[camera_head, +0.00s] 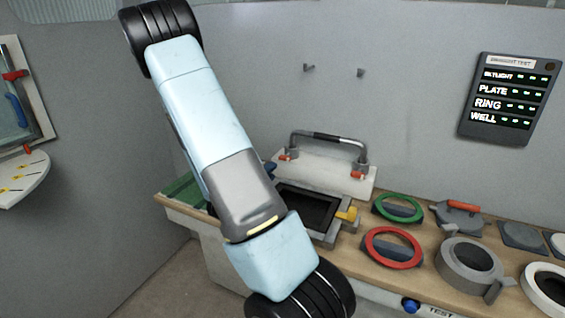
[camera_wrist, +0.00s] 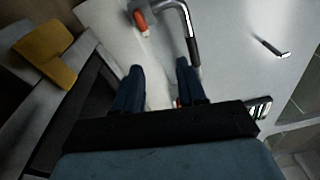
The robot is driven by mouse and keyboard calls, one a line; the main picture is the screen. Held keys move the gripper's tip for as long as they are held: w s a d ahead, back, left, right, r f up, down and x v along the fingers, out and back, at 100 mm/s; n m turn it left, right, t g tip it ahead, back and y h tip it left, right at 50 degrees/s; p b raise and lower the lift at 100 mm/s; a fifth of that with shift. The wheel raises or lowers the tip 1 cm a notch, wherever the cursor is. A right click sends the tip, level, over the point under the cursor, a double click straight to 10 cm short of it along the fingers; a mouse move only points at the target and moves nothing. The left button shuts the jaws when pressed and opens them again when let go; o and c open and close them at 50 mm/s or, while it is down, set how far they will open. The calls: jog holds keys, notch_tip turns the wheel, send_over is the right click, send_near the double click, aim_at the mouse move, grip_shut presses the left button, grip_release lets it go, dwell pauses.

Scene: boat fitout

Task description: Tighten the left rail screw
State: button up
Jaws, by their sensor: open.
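A grab rail (camera_head: 328,137) with a dark grip stands on a white plate (camera_head: 318,176) at the back of the bench. Its left screw (camera_head: 283,157) is orange-red, at the left foot; the right screw (camera_head: 357,174) is at the right foot. In the wrist view, the rail (camera_wrist: 191,40) runs beyond my gripper (camera_wrist: 160,76), whose two dark blue fingers are open with nothing visibly held. One orange screw (camera_wrist: 141,22) shows past the fingertips. A small red bit, apparently the left screw (camera_wrist: 179,103), shows by the right finger, mostly hidden. My arm hides most of the gripper in the head view.
A dark-centred frame with a yellow block (camera_head: 347,214) sits in front of the plate. Green (camera_head: 398,208) and red (camera_head: 392,248) rings and grey fittings (camera_head: 469,262) crowd the bench to the right. A status panel (camera_head: 509,99) hangs on the wall behind.

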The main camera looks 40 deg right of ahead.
aim_at(284, 160)
jog(key=f+n+t, duration=0.1)
jog(key=w+f+n, duration=0.1)
jog(key=n, duration=0.1)
jog(key=shift+w+a+f+t+y, duration=0.1)
jog(key=shift+w+f+t+y, duration=0.1)
jog(key=shift+f+t+y, duration=0.15)
jog(key=shift+w, duration=0.1)
jog(key=x, duration=1.3)
jog(key=shift+w+d, duration=0.2)
jog(key=shift+d, duration=0.1)
jog(key=shift+c, duration=0.2)
grip_shut()
jog(key=shift+a, duration=0.35)
jog(key=shift+s+d, duration=0.1)
jog(key=shift+d, duration=0.2)
